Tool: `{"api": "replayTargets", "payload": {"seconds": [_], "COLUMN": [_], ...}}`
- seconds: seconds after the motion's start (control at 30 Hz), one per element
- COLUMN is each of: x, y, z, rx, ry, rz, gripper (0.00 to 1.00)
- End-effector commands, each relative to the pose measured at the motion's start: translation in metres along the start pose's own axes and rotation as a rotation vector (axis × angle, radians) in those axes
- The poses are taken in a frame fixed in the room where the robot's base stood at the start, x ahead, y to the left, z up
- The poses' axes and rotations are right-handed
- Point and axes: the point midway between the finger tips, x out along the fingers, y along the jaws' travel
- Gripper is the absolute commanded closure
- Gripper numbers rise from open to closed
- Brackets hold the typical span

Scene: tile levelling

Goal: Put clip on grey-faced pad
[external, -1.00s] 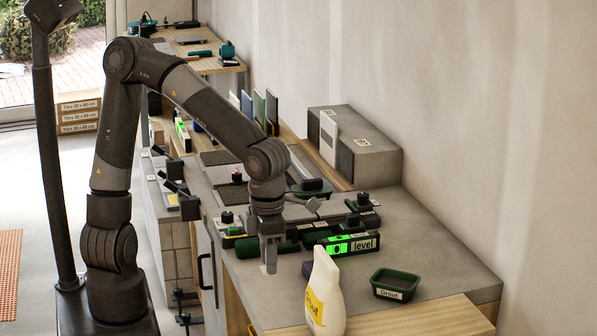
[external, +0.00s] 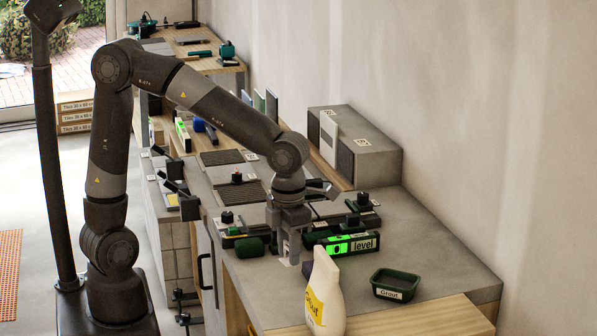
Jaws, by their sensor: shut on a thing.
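My gripper (external: 290,262) points straight down just above the near part of the grey counter (external: 400,240). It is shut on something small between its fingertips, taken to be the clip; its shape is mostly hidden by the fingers. A small pale patch (external: 284,262) shows at the fingertips; I cannot tell whether it is a pad. A dark pad-like block (external: 308,269) sits just right of the fingers, partly behind the white bottle. I cannot make out which surface is the grey-faced pad.
The white grout bottle (external: 325,295) stands close in front of the gripper. A green-lit level (external: 347,245) lies to its right, and a dark green grout tub (external: 395,284) farther right. A dark green object (external: 250,246) lies left of the fingers.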

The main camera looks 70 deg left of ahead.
Motion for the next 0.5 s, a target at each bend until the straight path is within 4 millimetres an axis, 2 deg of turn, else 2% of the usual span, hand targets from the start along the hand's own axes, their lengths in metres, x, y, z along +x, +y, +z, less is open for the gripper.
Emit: {"api": "replayTargets", "payload": {"seconds": [0.5], "x": [-0.054], "y": [0.021], "z": [0.042], "rx": [-0.179], "ry": [-0.004], "rz": [-0.002], "gripper": [0.87]}}
